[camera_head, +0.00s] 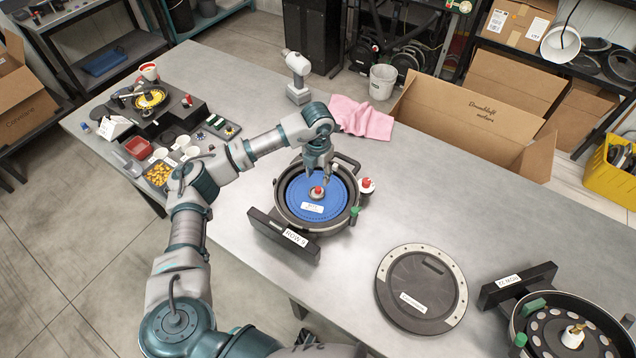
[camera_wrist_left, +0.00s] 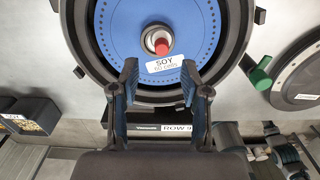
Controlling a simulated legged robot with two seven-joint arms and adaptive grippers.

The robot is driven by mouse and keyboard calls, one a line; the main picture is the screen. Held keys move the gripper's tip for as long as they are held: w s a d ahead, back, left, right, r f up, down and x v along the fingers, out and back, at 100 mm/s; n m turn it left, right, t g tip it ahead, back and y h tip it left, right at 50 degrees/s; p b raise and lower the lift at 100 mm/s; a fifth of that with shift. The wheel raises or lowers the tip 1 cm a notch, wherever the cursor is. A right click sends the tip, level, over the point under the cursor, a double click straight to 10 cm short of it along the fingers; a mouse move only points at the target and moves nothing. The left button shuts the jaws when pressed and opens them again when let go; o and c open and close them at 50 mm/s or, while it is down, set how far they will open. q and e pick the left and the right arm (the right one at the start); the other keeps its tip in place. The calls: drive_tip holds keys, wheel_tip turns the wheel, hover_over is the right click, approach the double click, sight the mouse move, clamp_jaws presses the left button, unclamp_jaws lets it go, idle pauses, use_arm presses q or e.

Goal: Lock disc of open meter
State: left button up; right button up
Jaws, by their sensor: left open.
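The open meter is a dark round housing (camera_head: 283,208) with a "ROW 9" label on its front block. A blue disc (camera_head: 303,201) with a white "SOY" label lies inside it. A red-topped hub knob (camera_head: 317,192) sits at the disc's centre; it also shows in the wrist view (camera_wrist_left: 161,44). My left gripper (camera_head: 325,179) is above the disc near the knob. In the wrist view its two fingers (camera_wrist_left: 158,85) are spread apart with nothing between them, and the knob lies beyond the tips. My right gripper is not in view.
A dark round lid (camera_head: 418,290) lies to the right on the table. A second meter (camera_head: 570,310) labelled as another row stands at the lower right. A pink cloth (camera_head: 362,119), a cardboard box (camera_head: 465,125) and a crowded parts tray (camera_head: 165,130) surround the work area.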

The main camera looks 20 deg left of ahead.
sight(318, 187)
use_arm(q)
wheel_tip(318, 187, up, 6)
drive_tip(key=shift+f, duration=0.1)
idle(0.5)
